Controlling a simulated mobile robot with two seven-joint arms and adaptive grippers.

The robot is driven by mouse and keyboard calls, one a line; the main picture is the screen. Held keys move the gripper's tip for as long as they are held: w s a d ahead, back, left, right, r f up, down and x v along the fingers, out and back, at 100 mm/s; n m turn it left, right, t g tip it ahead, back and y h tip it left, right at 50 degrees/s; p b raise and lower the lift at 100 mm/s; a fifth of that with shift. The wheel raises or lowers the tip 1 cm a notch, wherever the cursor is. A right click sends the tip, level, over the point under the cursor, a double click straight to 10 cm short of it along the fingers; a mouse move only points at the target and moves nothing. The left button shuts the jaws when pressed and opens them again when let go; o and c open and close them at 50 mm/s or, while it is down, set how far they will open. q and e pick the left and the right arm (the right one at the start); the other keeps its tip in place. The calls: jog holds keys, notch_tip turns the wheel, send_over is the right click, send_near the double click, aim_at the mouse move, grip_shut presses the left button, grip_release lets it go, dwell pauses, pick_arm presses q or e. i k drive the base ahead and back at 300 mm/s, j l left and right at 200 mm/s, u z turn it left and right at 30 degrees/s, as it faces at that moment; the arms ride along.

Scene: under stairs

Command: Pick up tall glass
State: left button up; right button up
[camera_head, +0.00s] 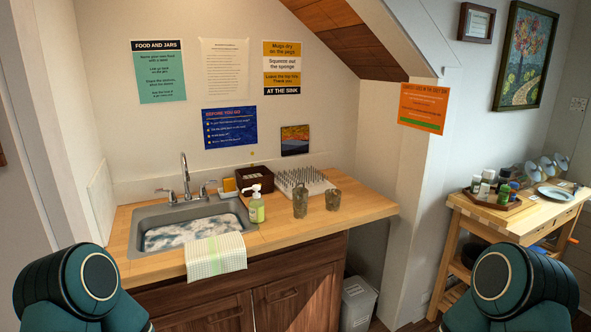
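Two brownish, see-through glasses stand upright on the wooden counter (362,208), right of the sink. The left one, the tall glass (300,203), looks taller and narrower and stands nearer the counter's front. The shorter glass (333,200) stands just to its right and a little farther back, with a small gap between them. Nothing holds either glass. Only rounded dark green parts of my two arms show, at the bottom left and bottom right corners. Both my grippers are out of view.
A soap bottle (257,206) stands left of the glasses, and a spiked drying rack (305,181) behind them. The sink (160,218) holds foamy water; a striped towel (216,254) hangs over its front. The counter right of the glasses is clear. A wooden cart (500,218) stands farther right.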

aim_at(300, 196)
jog(key=i+l+u, duration=0.1)
jog(key=u, duration=0.35)
jog(key=i+l+u, duration=0.15)
jog(key=u, duration=0.25)
jog(key=i+l+u, duration=0.1)
jog(key=u, duration=0.35)
jog(key=i+l+u, duration=0.2)
jog(key=l, duration=0.3)
jog(key=l+u, duration=0.2)
jog(key=l, duration=0.35)
jog(key=i+l, duration=0.1)
jog(key=l, duration=0.4)
jog(key=i+l+u, duration=0.1)
jog(key=l, duration=0.4)
